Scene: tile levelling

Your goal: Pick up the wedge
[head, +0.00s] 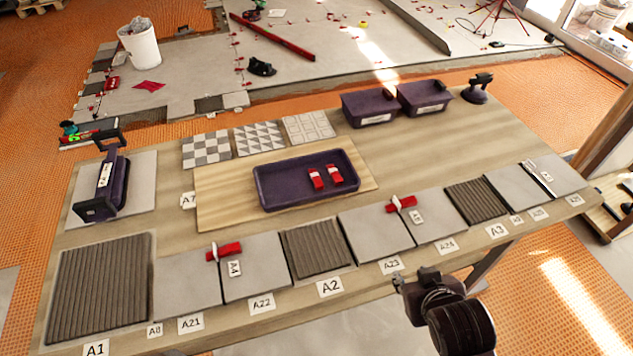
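Two red wedges with white marks, one on the left (316,180) and one on the right (335,175), lie side by side in a dark purple tray (275,200) at the middle of the table. Another red wedge (230,248) sits in a white clip across the joint between the tiles at A21 and A22. A further red wedge (407,203) sits in a clip between the tiles at A23 and A24. My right gripper (415,278) is at the table's front edge, below and right of the tray. Its fingers look apart with nothing between them. My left gripper is out of view.
The table (210,310) carries a front row of grey tiles and ridged panels. A purple suction lifter (112,185) stands at left. Patterned tile samples (258,138), two purple bins (370,108) and a suction cup (478,92) stand at the back.

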